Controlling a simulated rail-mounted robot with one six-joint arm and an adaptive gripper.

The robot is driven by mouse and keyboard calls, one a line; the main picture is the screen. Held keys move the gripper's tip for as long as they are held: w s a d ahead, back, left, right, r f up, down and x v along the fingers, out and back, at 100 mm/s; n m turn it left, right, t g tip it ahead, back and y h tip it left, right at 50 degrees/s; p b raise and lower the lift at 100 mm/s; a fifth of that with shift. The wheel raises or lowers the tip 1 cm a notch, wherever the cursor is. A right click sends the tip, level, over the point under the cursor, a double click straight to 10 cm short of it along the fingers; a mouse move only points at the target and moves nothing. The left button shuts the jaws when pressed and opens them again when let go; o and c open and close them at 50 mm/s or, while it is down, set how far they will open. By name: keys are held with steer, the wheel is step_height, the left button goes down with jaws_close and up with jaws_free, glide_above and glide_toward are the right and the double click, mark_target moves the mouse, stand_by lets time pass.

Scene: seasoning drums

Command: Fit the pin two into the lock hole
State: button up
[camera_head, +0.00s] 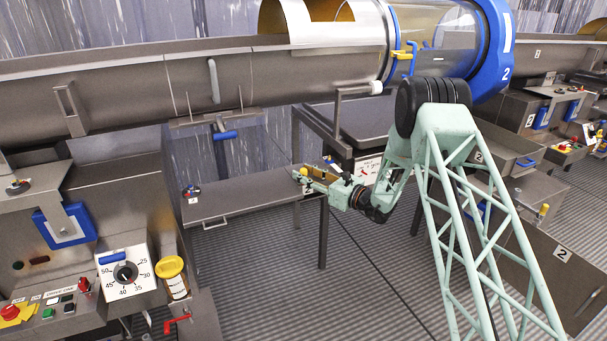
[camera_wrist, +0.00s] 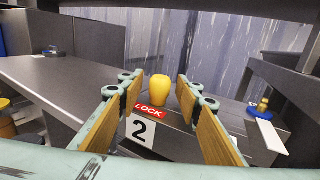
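A yellow rounded knob (camera_wrist: 160,88), which looks like the head of pin two, stands upright in the wrist view. It is on a grey metal surface behind a red LOCK label (camera_wrist: 150,111) and a white "2" label (camera_wrist: 142,130). My gripper (camera_wrist: 160,100) is open, with tan pads on both sides and visible gaps to the knob. In the head view my gripper (camera_head: 308,180) is at the right end of a grey shelf. The knob's lower part is hidden, and I cannot make out the lock hole.
The flat grey shelf (camera_head: 245,197) extends left of my gripper. A white plate (camera_wrist: 270,135) with a small brass-yellow fitting (camera_wrist: 262,105) is at right in the wrist view. A large metal drum (camera_head: 180,80) runs above. Dark frame legs (camera_head: 323,232) stand close by.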

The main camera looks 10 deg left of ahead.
steer(key=v, duration=1.1)
steer(key=shift+d, duration=0.25)
steer(key=shift+s, duration=0.15)
stand_by(0.4)
steer(key=s+a+r+n+g, duration=0.2)
steer(key=s+r+n+g, duration=0.15)
steer(key=s+r, duration=0.45)
steer(key=s+a+r+n+g, duration=0.2)
steer(key=s+r+n+g, duration=0.15)
steer(key=s+r, duration=0.45)
steer(key=s+d+r+n+g+h, duration=0.1)
steer(key=s+d+r+n+h, duration=0.15)
steer(key=s+r, duration=0.45)
steer(key=s+d+r+n+g+h, duration=0.1)
steer(key=s+r+n+g, duration=0.2)
steer(key=s, duration=0.8)
steer(key=s+d+r+n+h, duration=0.1)
steer(key=s+d+n+h, duration=0.15)
steer(key=s, duration=0.35)
steer(key=s+d+r+n+t+h, duration=0.1)
steer(key=s+d+n, duration=0.1)
steer(key=s+d, duration=0.35)
steer(key=s+d+r+n+h, duration=0.2)
steer(key=s, duration=0.5)
steer(key=s+d+n+t+h, duration=0.4)
steer(key=s+d+n+h, duration=0.1)
steer(key=s+d, duration=1.1)
steer(key=shift+s+d+r+t+h, duration=0.35)
steer(key=shift+d+h, duration=0.35)
steer(key=shift+d, duration=0.8)
